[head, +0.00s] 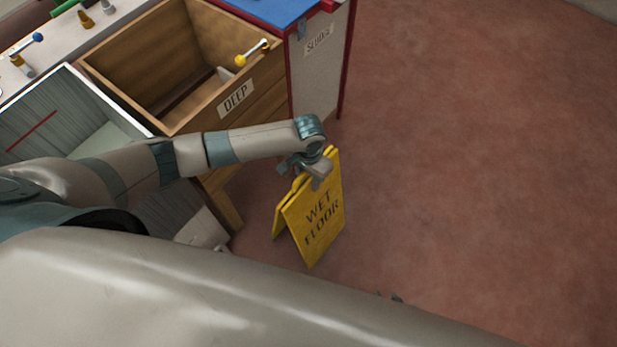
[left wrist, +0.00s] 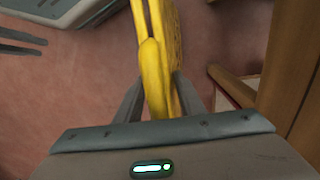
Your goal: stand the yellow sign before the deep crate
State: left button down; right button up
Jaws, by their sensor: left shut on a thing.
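The yellow sign (head: 318,215) is an A-shaped board that reads WET FLOOR. It is upright with its two panels spread a little, low in front of the crate side. My left gripper (head: 308,168) is shut on its top edge. In the left wrist view the sign (left wrist: 158,60) runs between the two fingers (left wrist: 160,100). I cannot tell whether its feet touch the floor. The deep crate (head: 235,97) is an open wooden box with a DEEP label, behind and left of the sign. My right gripper is not clearly in view.
A red-edged cabinet (head: 318,65) labelled SLUDGE with a blue top stands right of the crate. A grey-lined open bin (head: 75,110) is to the crate's left. A yellow-ended valve lever (head: 252,52) is at the crate's rim. The reddish floor (head: 480,160) to the right is clear.

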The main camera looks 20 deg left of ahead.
pick_arm(q)
jog(key=shift+f, duration=0.15)
jog(key=c, duration=1.1)
grip_release()
jog(key=shift+f, duration=0.1)
notch_tip(320, 180, up, 18)
jog(key=shift+f+p, duration=0.2)
jog(key=shift+p, duration=0.15)
